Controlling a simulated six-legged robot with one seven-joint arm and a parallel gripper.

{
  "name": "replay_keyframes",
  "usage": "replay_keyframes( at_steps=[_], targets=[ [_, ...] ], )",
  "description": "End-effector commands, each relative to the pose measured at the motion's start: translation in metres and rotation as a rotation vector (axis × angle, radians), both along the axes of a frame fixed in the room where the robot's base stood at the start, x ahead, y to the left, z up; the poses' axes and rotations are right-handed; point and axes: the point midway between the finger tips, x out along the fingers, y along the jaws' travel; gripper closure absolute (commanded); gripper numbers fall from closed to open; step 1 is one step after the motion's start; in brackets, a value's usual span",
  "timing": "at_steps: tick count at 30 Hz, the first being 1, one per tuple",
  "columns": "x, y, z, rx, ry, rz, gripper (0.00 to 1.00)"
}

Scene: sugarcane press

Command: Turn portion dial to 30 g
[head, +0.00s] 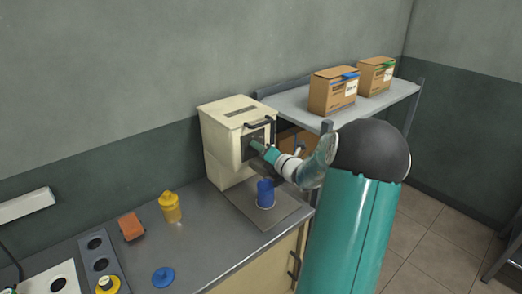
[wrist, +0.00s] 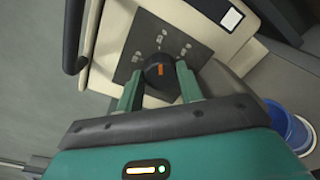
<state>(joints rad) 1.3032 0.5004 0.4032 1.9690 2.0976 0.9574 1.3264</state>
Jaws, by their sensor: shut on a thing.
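The portion dial (wrist: 158,72) is a round black knob with an orange pointer mark, on a dark grey panel (wrist: 150,40) with small pale labels around it. The labels are too small to read. The panel is on the front of a cream box-shaped machine (head: 222,133) on the counter, which also shows in the wrist view (wrist: 108,38). My gripper (wrist: 160,88) is shut on the dial, one teal finger on each side of the knob. In the head view my gripper (head: 268,152) reaches the machine's front, and my arm hides the dial.
A blue cup (head: 265,194) stands below the machine's front, close under my arm; it also shows in the wrist view (wrist: 278,118). A yellow bottle (head: 170,207), an orange block (head: 131,227) and a blue lid (head: 163,277) are on the counter (head: 205,240). Cardboard boxes (head: 333,93) stand on a shelf behind.

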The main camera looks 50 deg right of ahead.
Motion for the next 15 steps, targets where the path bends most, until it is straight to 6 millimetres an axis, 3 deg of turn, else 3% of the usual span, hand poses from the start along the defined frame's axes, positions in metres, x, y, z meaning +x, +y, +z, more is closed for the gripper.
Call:
replay_keyframes(
  at_steps=[8, 9, 12, 15],
  targets=[
    [0.0000, 0.0007, -0.0009, 0.000, 0.002, 0.001, 0.86],
    [0.0000, 0.0006, -0.0008, 0.000, 0.002, 0.001, 0.57],
    [-0.0001, 0.0005, -0.0007, -0.001, 0.002, 0.001, 0.42],
    [-0.0001, 0.0004, -0.0005, -0.001, 0.001, 0.001, 0.42]
  ],
)
